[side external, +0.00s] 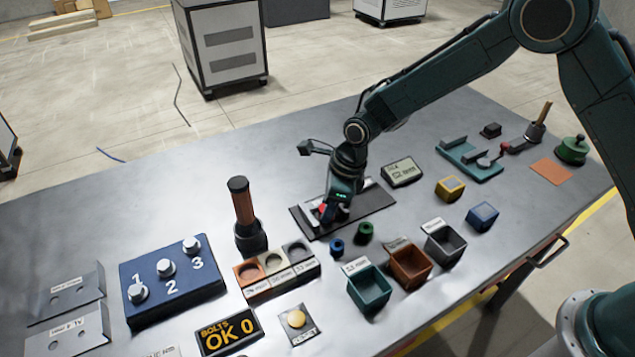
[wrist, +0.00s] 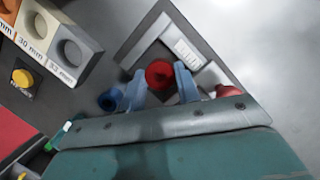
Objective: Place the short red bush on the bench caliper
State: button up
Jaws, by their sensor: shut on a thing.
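The bench caliper is a dark plate (side external: 378,198) with pale grey jaws; in the wrist view its plate (wrist: 137,42) carries an L-shaped jaw with a small label. My gripper (side external: 329,213) is low over the caliper in the side view. In the wrist view my gripper (wrist: 160,82) has its two blue fingers shut on the red bush (wrist: 159,73), whose round top faces the camera. The red bush (side external: 321,208) shows partly in the side view. It lies between the pale jaws; I cannot tell whether it touches the plate.
Blue (side external: 337,247) and green (side external: 365,232) bushes stand before the caliper. A display (side external: 402,172) is right of it. Teal (side external: 369,289), brown (side external: 410,266) and grey (side external: 445,243) bins stand in front. A gauge block row (side external: 278,272) and handled tool (side external: 243,205) are left.

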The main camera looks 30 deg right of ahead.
aim_at(344, 212)
jog(key=shift+f, duration=0.15)
jog(key=o, duration=0.7)
jog(key=shift+w, duration=0.1)
jog(key=v, duration=1.2)
jog(key=shift+d, duration=0.1)
dwell(0.4)
